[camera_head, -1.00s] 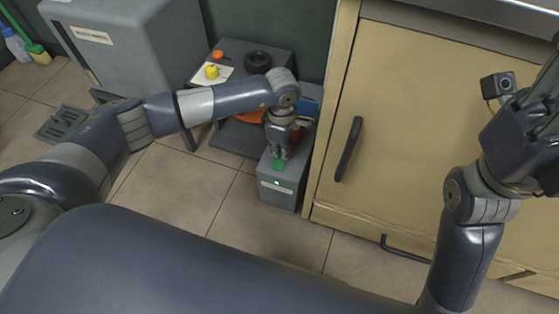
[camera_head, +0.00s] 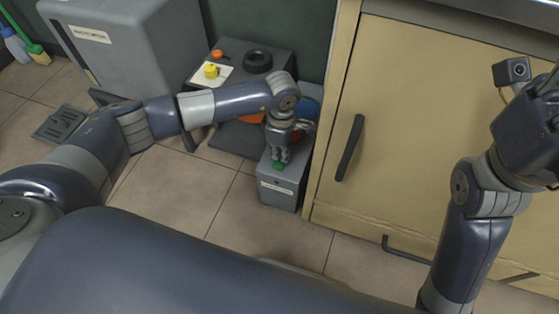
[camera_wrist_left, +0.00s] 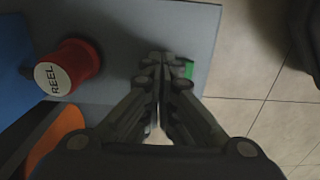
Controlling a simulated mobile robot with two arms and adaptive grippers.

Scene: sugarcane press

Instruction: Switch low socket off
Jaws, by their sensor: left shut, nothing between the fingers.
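The low socket is a grey box (camera_head: 280,187) on the floor beside the cabinet, with a pale label on its front. A green switch (camera_head: 278,166) sits on its top; a sliver of it (camera_wrist_left: 188,69) shows in the left wrist view beside my fingertips. My left gripper (camera_head: 280,158) points down at the switch, shut and empty, and looks to be touching or just above it. The wrist view shows its fingers (camera_wrist_left: 160,62) together, partly hiding the switch. My right gripper (camera_head: 535,125) is at the right edge, its fingers cut off.
A red reel (camera_wrist_left: 70,68) stands near my left fingers on the box top. Behind is a dark stand with a black ring (camera_head: 257,61) and a yellow button (camera_head: 211,71). A beige cabinet door (camera_head: 430,130) with a dark handle (camera_head: 350,148) closes the right side. Floor lies free in front.

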